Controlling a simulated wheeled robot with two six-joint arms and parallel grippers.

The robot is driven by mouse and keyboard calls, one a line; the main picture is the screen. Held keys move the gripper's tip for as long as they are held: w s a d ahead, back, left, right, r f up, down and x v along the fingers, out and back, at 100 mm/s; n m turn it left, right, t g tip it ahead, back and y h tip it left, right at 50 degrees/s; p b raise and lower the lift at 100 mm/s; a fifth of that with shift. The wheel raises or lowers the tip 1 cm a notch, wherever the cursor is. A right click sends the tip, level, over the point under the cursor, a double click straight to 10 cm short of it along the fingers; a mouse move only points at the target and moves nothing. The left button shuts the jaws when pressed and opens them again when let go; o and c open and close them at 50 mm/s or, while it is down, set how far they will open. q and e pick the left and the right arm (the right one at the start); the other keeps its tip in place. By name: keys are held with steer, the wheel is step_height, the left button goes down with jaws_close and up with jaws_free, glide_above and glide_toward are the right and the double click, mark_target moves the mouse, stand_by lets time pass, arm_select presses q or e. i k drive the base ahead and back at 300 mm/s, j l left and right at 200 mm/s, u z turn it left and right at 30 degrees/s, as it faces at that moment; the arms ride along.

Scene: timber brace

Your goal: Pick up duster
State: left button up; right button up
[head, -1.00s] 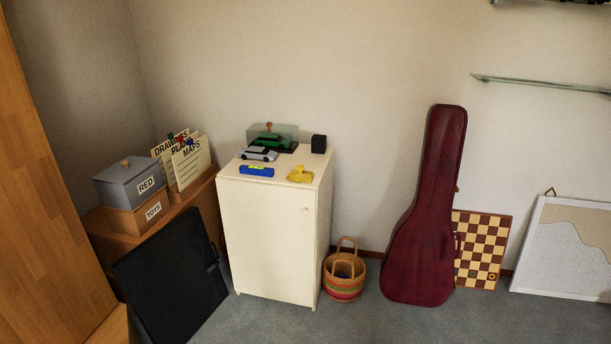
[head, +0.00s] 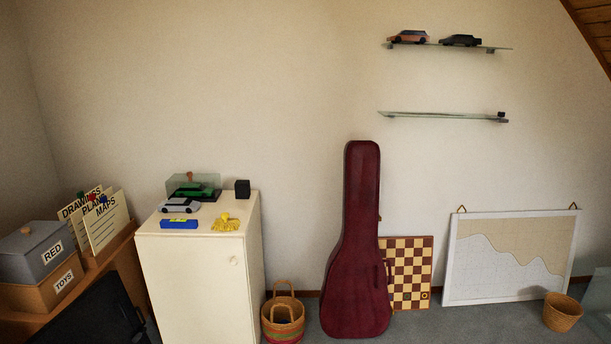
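A crumpled yellow cloth (head: 226,222), which looks like the duster, lies on the front right part of the top of a white cabinet (head: 190,270). A blue box with a yellow label (head: 179,224) lies to its left. A silver toy car (head: 180,205) sits behind the blue box. Neither of my grippers shows in the head view.
A green car under a clear case (head: 193,187) and a black cube (head: 242,189) stand at the cabinet's back. A striped basket (head: 283,318), a dark red guitar case (head: 356,250), a checkerboard (head: 408,272) and a small basket (head: 562,312) stand on the floor.

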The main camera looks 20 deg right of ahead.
mark_target(223, 223)
steer(key=i+j, duration=0.15)
steer(key=i, duration=0.4)
steer(key=i+j, duration=0.15)
steer(key=i, duration=0.4)
